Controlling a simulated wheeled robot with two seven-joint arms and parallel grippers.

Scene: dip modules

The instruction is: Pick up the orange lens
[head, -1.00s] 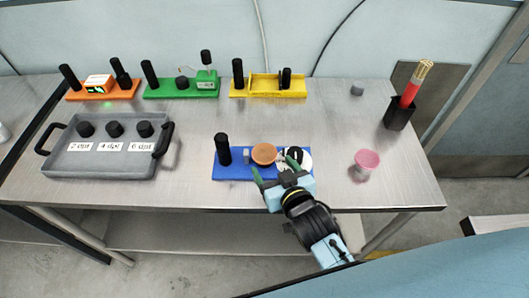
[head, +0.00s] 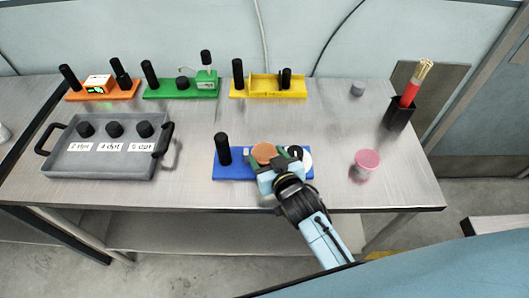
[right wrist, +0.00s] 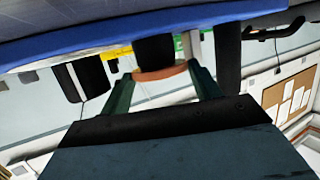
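The orange lens (head: 264,152) is a round orange disc on the blue module (head: 233,170) at the table's front middle. My right gripper (head: 268,160) is at the near side of the lens, over the blue module. In the right wrist view the orange lens (right wrist: 160,73) lies between the two green fingers of my right gripper (right wrist: 163,82), seen edge-on with a dark cylinder against it. My left gripper is not in view.
A black post (head: 223,149) stands on the blue module left of the lens; a black knob (head: 295,152) and white disc (head: 307,161) are to its right. A pink-topped cup (head: 366,164) stands further right. A grey tray (head: 100,169) is at left.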

